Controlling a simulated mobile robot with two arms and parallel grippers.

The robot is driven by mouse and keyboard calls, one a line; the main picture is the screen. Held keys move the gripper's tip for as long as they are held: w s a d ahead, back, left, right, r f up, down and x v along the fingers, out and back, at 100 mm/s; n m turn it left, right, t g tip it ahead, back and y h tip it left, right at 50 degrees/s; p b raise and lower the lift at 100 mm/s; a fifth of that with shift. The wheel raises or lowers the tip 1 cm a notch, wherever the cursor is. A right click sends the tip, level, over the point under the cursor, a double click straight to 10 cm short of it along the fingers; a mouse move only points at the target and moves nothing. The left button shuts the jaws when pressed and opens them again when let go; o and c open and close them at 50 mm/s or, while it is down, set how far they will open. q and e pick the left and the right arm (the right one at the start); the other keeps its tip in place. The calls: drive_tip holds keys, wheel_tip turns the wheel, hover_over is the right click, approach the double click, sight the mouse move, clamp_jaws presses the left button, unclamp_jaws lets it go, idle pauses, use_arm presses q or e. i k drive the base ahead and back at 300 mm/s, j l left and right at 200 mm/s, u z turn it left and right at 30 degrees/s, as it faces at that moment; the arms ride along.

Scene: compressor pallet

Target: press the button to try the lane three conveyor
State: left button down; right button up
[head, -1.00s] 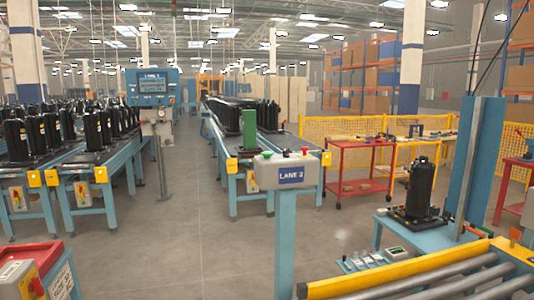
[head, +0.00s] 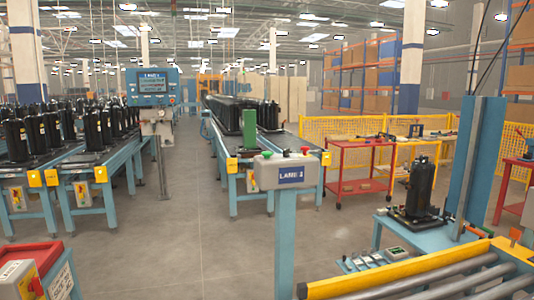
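A grey control box (head: 286,171) on a light blue post (head: 285,235) stands in the middle foreground of the head view. Its blue plate (head: 291,174) reads LANE with a digit too blurred to be sure of. A green button (head: 267,154) sits on top at the left and a red button (head: 304,149) on top at the right. Behind the box a conveyor (head: 233,145) carries a row of black compressors (head: 235,112) and a green upright block (head: 249,130). Neither of my grippers is in view.
A yellow-edged roller conveyor (head: 400,278) fills the lower right. A blue bench (head: 425,232) there holds a black compressor (head: 419,190). A red box (head: 30,262) stands lower left. Loaded conveyors (head: 60,170) line the left, and a screen (head: 152,86) stands beyond. The grey floor (head: 190,245) between is clear.

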sight(266, 155)
drive_tip(key=i+j, duration=0.1)
drive_tip(key=i, duration=0.35)
drive_tip(key=i+j+z, duration=0.1)
drive_tip(key=i, duration=0.35)
drive_tip(key=i+j, duration=0.2)
drive_tip(key=i, duration=0.25)
drive_tip(key=i+j+z, duration=0.1)
drive_tip(key=i, duration=0.35)
drive_tip(key=i+j, duration=0.2)
drive_tip(key=i, duration=0.25)
drive_tip(key=z, duration=0.05)
